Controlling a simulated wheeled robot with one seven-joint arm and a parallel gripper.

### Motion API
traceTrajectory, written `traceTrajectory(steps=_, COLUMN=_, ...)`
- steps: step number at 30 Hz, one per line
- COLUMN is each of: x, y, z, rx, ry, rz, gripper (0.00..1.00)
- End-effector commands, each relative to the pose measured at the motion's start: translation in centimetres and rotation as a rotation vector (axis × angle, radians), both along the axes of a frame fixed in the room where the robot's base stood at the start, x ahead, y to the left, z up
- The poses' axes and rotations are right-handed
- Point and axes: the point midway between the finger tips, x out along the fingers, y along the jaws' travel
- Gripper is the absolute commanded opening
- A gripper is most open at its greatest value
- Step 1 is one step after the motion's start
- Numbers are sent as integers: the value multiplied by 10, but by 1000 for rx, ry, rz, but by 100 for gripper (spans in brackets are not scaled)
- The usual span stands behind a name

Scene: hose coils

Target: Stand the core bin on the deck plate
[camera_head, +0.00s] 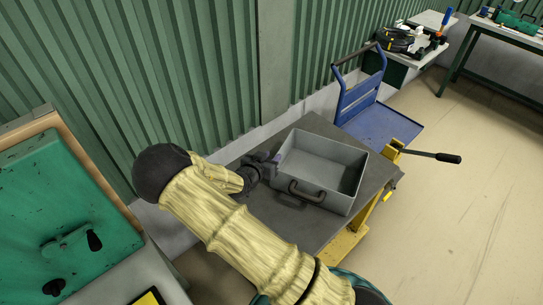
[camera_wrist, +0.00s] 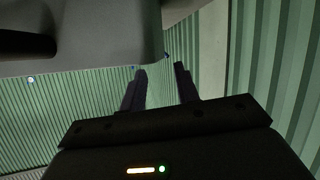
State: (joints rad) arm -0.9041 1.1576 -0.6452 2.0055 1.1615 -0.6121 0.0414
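The core bin (camera_head: 328,186) is a grey, open-topped box with a dark handle on its near wall. It is upright over the dark grey deck plate (camera_head: 301,233), close to the plate's right edge. I cannot tell whether its whole base touches the plate. My gripper (camera_head: 275,159) is at the bin's left wall, coming in from the left. In the wrist view my gripper's two fingers (camera_wrist: 161,70) are apart, with green wall showing between them. The grey bin (camera_wrist: 100,52) fills the upper left there, just beyond the fingertips. Contact is unclear.
The deck plate sits on a yellow frame (camera_head: 345,243) with a black-handled lever (camera_head: 435,156) at right. A blue trolley (camera_head: 375,122) stands behind it. Green corrugated wall (camera_head: 190,70) runs along the back. A green panel (camera_head: 65,200) stands at left. Floor at right is clear.

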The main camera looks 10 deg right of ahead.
Motion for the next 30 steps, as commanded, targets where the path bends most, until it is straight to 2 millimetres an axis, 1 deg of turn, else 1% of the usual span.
traceTrajectory(steps=24, x=-19, y=15, z=11, rx=0, ry=-1, rz=0, gripper=31)
traceTrajectory(steps=30, x=-21, y=16, z=11, rx=-1, ry=-1, rz=0, gripper=31)
